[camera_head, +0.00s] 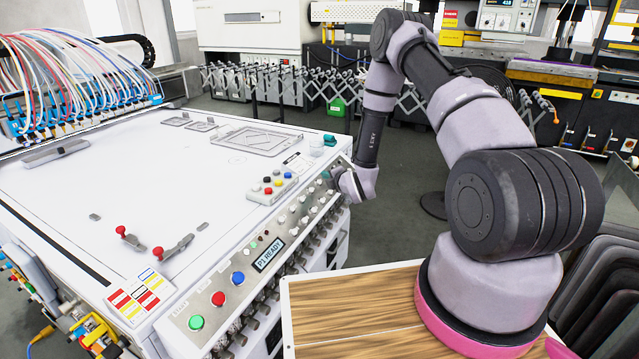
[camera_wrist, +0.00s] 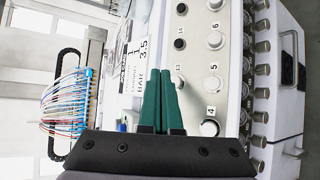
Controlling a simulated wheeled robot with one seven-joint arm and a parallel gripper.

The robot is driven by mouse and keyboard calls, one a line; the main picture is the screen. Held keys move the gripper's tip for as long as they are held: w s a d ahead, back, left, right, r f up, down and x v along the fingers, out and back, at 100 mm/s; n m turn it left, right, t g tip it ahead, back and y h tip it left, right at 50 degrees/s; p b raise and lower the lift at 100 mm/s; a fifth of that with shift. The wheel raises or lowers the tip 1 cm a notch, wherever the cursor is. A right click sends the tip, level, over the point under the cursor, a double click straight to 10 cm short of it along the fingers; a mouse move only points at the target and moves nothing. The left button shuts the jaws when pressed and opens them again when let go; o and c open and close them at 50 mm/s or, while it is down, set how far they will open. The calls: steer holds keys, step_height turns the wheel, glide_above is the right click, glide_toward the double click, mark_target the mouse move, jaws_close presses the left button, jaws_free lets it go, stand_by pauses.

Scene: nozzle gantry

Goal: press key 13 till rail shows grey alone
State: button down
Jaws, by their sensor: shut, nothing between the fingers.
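My gripper (camera_wrist: 160,74) is shut and empty, its two green fingers side by side. In the wrist view its tips lie just left of a pale round key labelled 13 (camera_wrist: 179,83). The fingers partly cover that area, so I cannot tell whether they touch the key. Dark round keys (camera_wrist: 180,44) sit above it, and white keys labelled 4 (camera_wrist: 209,128), 5 (camera_wrist: 213,83) and 6 (camera_wrist: 215,40) stand to the right. In the head view my gripper (camera_head: 328,175) is at the panel's far end. The nozzle rail (camera_head: 85,115) carries blue fittings and many-coloured hoses; no lone grey shows.
The white machine table (camera_head: 150,190) has a panel with a display (camera_head: 269,255) reading P1 READY. Green (camera_head: 196,322), red (camera_head: 218,299) and blue (camera_head: 238,278) buttons stand nearer. A small button box (camera_head: 272,187) sits beside the panel. Red-knobbed clamps (camera_head: 172,247) lie on the table.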

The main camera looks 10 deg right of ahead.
steer(key=shift+s+d+r, duration=0.25)
steer(key=shift+d+r, duration=0.05)
steer(key=shift+r, duration=0.25)
steer(key=shift+s+d+r, duration=0.2)
steer(key=shift+d+r, duration=0.15)
steer(key=shift+r, duration=0.2)
steer(key=shift+s+d+r, duration=0.25)
steer(key=shift+d+r, duration=0.05)
steer(key=shift+r, duration=0.25)
stand_by(0.3)
